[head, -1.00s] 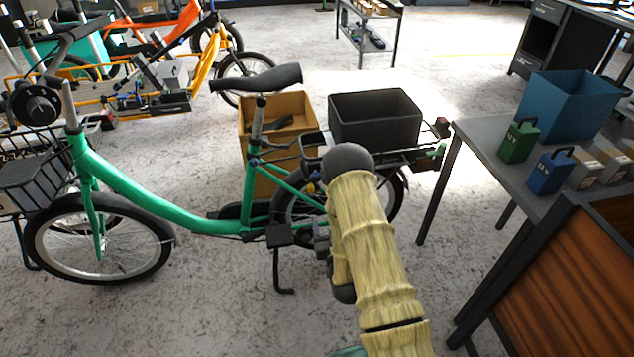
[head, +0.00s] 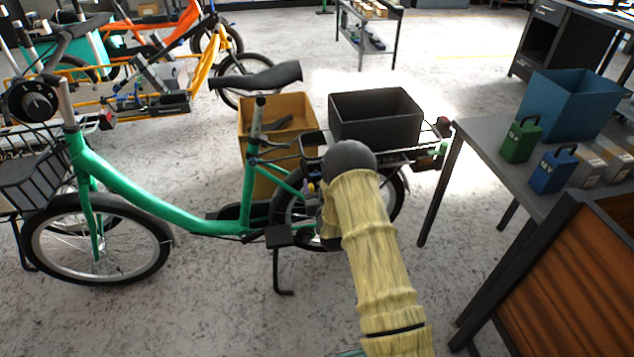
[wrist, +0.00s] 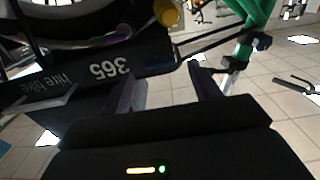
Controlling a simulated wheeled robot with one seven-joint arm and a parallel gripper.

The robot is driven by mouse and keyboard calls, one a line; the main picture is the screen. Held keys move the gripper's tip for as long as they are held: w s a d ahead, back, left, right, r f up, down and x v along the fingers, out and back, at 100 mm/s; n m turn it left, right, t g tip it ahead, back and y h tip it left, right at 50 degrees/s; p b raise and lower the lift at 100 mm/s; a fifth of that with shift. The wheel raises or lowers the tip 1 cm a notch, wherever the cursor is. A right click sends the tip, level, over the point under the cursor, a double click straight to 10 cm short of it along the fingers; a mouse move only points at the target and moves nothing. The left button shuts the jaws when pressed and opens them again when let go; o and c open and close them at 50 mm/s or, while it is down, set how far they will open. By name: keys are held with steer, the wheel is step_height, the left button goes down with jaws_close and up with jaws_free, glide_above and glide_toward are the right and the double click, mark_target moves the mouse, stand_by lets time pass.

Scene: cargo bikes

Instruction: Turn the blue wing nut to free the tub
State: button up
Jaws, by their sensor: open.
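The dark grey tub (head: 375,130) sits on the rear rack of the green bike in the head view. I cannot make out the blue wing nut for certain in either view; my arm covers part of the rear of the bike. My gripper (wrist: 163,88) is open and empty in the wrist view, its two fingers apart. A dark panel (wrist: 95,75) with upside-down white lettering and "365" lies just beyond the fingers. A yellow round part (wrist: 167,12) shows above them, out of the gripper.
The green bike frame (head: 150,206) stands on its kickstand (head: 277,275). A brown box (head: 250,110) is behind it. At the right, a grey table (head: 492,140) holds a blue bin (head: 572,100) and small green and blue boxes.

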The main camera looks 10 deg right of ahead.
mark_target(316, 174)
steer(key=shift+w, duration=1.15)
steer(key=c, duration=1)
